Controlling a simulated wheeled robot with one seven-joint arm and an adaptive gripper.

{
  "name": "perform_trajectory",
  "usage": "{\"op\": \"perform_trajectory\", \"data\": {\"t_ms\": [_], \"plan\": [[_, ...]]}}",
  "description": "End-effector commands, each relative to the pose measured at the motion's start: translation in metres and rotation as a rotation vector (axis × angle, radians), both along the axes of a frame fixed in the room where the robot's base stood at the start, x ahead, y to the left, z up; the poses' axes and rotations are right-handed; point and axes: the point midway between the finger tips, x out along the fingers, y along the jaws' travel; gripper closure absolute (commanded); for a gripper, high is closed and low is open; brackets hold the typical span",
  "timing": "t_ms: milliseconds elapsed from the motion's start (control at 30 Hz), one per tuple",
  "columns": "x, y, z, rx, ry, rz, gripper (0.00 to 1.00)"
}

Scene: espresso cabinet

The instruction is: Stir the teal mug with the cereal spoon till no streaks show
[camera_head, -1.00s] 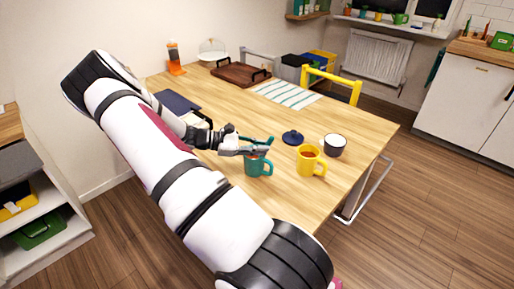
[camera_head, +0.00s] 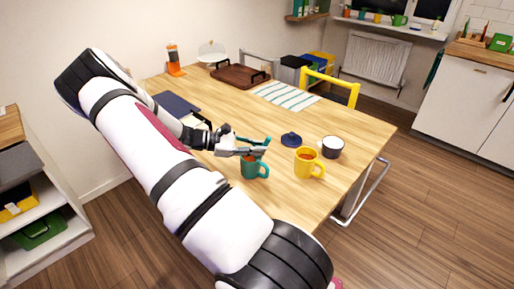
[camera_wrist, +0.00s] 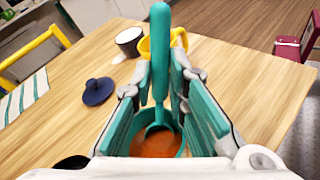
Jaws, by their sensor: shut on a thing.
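The teal mug (camera_head: 254,171) stands upright on the table under my gripper (camera_head: 261,149). In the wrist view, the inside of the teal mug (camera_wrist: 158,147) holds an orange-brown liquid. My gripper is shut on the teal cereal spoon (camera_wrist: 160,60), between its teal finger pads. The spoon's handle points up, and its bowl end is down inside the mug, at the liquid. In the head view, part of the spoon (camera_head: 252,140) shows above the fingers. I cannot tell whether the liquid has streaks; the fingers and spoon hide part of it.
A yellow mug (camera_head: 304,166) and a dark cup (camera_head: 332,148) stand to the right of the teal mug. A dark blue lid (camera_head: 291,141) lies behind. A striped cloth (camera_head: 286,96) and a brown tray (camera_head: 238,77) lie farther back. The table's middle is mostly clear.

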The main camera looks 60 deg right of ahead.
Motion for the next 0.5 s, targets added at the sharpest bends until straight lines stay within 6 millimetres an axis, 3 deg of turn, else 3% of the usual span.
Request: {"op": "perform_trajectory", "data": {"t_ms": [500], "plan": [[-0.015,0.004,0.038,-0.001,0.0,-0.001,1.0]]}}
